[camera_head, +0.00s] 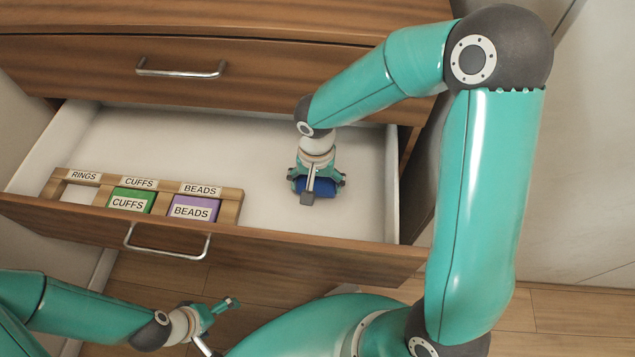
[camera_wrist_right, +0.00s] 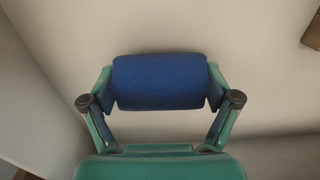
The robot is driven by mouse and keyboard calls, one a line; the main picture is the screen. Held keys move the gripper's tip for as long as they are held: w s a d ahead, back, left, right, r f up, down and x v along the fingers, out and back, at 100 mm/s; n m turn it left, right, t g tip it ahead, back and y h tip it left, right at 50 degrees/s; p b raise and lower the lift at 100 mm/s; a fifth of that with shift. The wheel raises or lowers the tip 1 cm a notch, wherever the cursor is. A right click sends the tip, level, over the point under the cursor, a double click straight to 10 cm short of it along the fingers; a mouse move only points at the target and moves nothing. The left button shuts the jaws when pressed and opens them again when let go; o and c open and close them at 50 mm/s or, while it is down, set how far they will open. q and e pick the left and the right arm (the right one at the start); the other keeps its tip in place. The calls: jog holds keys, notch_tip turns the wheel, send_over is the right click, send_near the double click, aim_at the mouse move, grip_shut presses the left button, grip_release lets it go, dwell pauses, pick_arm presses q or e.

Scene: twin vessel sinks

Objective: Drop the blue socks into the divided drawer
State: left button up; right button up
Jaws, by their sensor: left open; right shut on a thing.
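The blue socks (camera_head: 322,187) are a rolled bundle, held by my right gripper (camera_head: 317,186) over the open part of the drawer (camera_head: 230,160). In the right wrist view the socks (camera_wrist_right: 159,82) sit between both fingers of the right gripper (camera_wrist_right: 160,95), with white drawer surface behind them. I cannot tell whether the socks touch the drawer floor. The drawer is pulled out, with a wooden divider rack (camera_head: 229,206) at its front left. My left gripper (camera_head: 217,318) is open and empty, in front of the drawer and below its front panel.
The rack has compartments labelled RINGS, CUFFS and BEADS. A green CUFFS box (camera_head: 131,201) and a purple BEADS box (camera_head: 194,208) sit in theirs; the RINGS compartment (camera_head: 80,194) looks empty. A shut drawer (camera_head: 300,80) is above. The drawer's back and middle floor is clear.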

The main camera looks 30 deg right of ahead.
aim_at(316, 180)
jog(key=o, duration=0.8)
jog(key=shift+o, duration=0.2)
jog(key=shift+r+p, duration=0.45)
jog(key=shift+p, duration=0.05)
notch_tip(316, 180, up, 12)
jog(key=p, duration=0.4)
jog(key=shift+r, duration=0.2)
